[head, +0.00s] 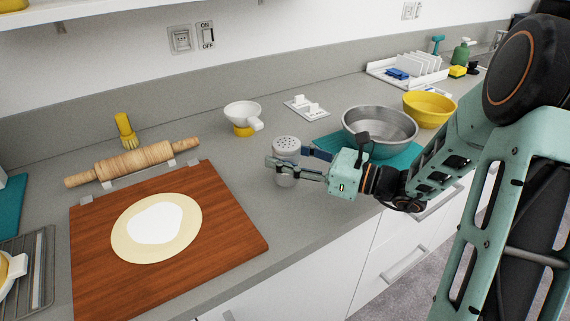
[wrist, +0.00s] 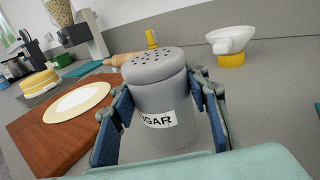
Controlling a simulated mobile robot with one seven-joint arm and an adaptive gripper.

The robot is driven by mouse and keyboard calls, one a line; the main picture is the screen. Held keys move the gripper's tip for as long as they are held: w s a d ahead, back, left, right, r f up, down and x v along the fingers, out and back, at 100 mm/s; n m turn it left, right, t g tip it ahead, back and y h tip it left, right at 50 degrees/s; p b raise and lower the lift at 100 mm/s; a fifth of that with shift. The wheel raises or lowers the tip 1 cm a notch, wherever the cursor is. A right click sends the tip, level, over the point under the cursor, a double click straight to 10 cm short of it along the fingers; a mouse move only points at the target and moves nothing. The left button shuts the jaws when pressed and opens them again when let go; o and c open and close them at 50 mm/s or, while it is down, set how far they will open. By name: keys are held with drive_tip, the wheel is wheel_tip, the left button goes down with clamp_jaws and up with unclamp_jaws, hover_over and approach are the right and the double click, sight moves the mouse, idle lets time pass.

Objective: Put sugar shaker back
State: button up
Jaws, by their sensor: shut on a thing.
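The sugar shaker (head: 286,148) is a grey cylinder with a perforated domed lid. It stands upright between the fingers of my gripper (head: 286,169), to the right of the wooden board. In the wrist view the shaker (wrist: 160,92) faces me with a partly covered "SUGAR" label, and the blue fingers of my gripper (wrist: 166,118) close on both its sides. I cannot tell whether its base touches the counter. On the board (head: 240,235) lies a round of dough (head: 126,228) with a white patch (head: 157,223) on top.
A rolling pin (head: 135,162) rests on a stand behind the board. A white and yellow funnel-like cup (head: 243,113) and a white holder (head: 307,108) stand farther back. A steel bowl (head: 380,124) on a teal mat is close to my gripper. Bare counter lies behind the shaker.

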drive_tip(key=shift+f, duration=0.95)
drive_tip(key=shift+s+f, duration=0.1)
drive_tip(key=shift+f, duration=0.15)
drive_tip(key=o, duration=1.3)
drive_tip(key=shift+b, duration=0.45)
